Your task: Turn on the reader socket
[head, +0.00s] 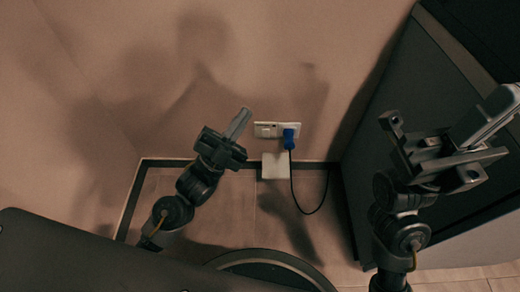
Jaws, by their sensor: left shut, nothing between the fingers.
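The reader socket (266,130) is a white wall plate low on the pinkish wall, in the middle of the head view. A blue plug (290,139) sits in its right part, with a black cable hanging down. The switch detail on its left part is too small to read. My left gripper (242,119) is shut and empty, just left of the socket plate, with a small gap between them in the picture. My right gripper (496,116) is at the far right in front of the dark cabinet. Whether its fingers are apart is unclear.
A dark grey cabinet (400,110) stands on the right. A small white box (275,167) is below the socket. The cable (308,212) loops down toward the floor. A dark skirting (165,163) runs along the wall. A dark surface edge (70,255) is at lower left.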

